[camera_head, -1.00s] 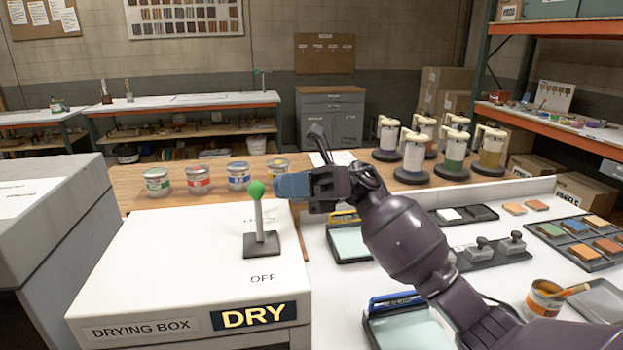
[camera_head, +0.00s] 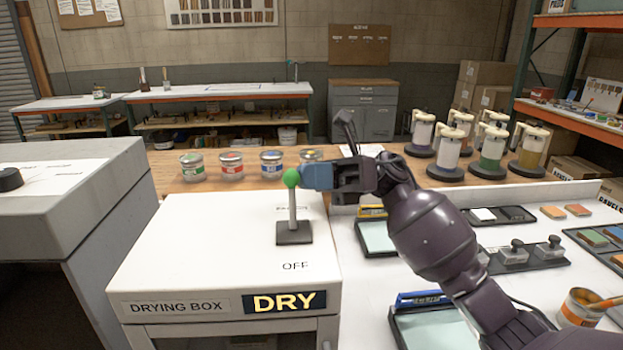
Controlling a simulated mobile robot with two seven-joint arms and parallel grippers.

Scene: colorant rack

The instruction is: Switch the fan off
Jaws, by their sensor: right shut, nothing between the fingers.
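A white drying box (camera_head: 190,262) stands in the front middle, with a lit "DRY" sign on its front. On its top a lever with a green ball knob (camera_head: 291,178) stands about upright on a dark base plate (camera_head: 294,232). The "OFF" label lies on the near side of the base; a second label on the far side is partly hidden. My right gripper (camera_head: 316,176) is shut and empty, with its blue fingertips at the right side of the green knob, touching or almost touching it. My left gripper is not in view. No fan shows by itself.
A grey machine (camera_head: 75,190) stands to the left. Several paint cans (camera_head: 231,166) line the wooden bench behind. Under and right of my arm are a pale tray (camera_head: 378,237), stamps (camera_head: 514,252) and an open can (camera_head: 580,308). Pump dispensers (camera_head: 490,150) stand at the back right.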

